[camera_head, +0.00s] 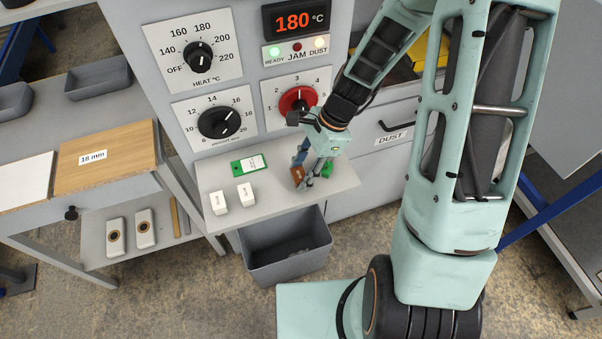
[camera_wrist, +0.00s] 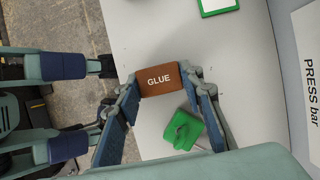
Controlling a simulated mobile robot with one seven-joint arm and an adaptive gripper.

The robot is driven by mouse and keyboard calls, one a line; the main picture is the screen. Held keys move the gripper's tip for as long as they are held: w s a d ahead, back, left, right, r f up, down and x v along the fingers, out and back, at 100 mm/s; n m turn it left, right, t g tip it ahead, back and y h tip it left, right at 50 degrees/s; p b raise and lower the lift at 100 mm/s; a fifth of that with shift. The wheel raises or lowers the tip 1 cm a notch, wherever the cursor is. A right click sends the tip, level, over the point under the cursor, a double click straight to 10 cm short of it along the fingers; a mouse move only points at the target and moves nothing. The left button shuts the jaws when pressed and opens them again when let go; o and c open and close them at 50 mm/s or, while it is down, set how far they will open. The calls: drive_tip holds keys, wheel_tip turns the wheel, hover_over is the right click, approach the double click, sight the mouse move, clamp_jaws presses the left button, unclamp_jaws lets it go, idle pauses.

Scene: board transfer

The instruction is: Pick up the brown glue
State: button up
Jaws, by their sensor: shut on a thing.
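The brown glue (camera_wrist: 158,80) is a small brown block with the white word GLUE on it. In the wrist view it sits between the two fingertips of my gripper (camera_wrist: 158,88), which touch it on both sides. In the head view the brown glue (camera_head: 297,174) shows at the fingertips of my gripper (camera_head: 304,170), over the right part of the grey shelf (camera_head: 225,177). My gripper is shut on the glue. I cannot tell whether the glue touches the shelf or is just above it.
A green object (camera_wrist: 184,130) lies close beside my fingers. Two white blocks (camera_head: 218,203) (camera_head: 246,194) and a green-edged card (camera_head: 248,165) lie on the shelf to the left. A grey bin (camera_head: 285,268) stands below the shelf. The panel with dials (camera_head: 219,122) rises behind.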

drive_tip(key=shift+r, duration=0.5)
drive_tip(key=s+d+r, duration=0.3)
drive_tip(key=s+r, duration=0.8)
drive_tip(key=s, duration=0.2)
drive_tip(key=shift+s+d+r+p, duration=0.2)
drive_tip(key=shift+s+d+p, duration=0.1)
drive_tip(key=shift+d+p, duration=0.05)
drive_tip(key=w+d+f+n+g+h, duration=0.1)
drive_tip(key=w+d+f+n+h, duration=0.1)
drive_tip(key=w+d+n, duration=0.5)
drive_tip(key=w+d+f+n+g+h, duration=0.2)
drive_tip(key=w+d+n, duration=0.4)
drive_tip(key=w, duration=0.7)
drive_tip(key=shift+w+d+n, duration=0.2)
drive_tip(key=shift+d+n, duration=0.2)
drive_tip(key=shift+n, duration=0.5)
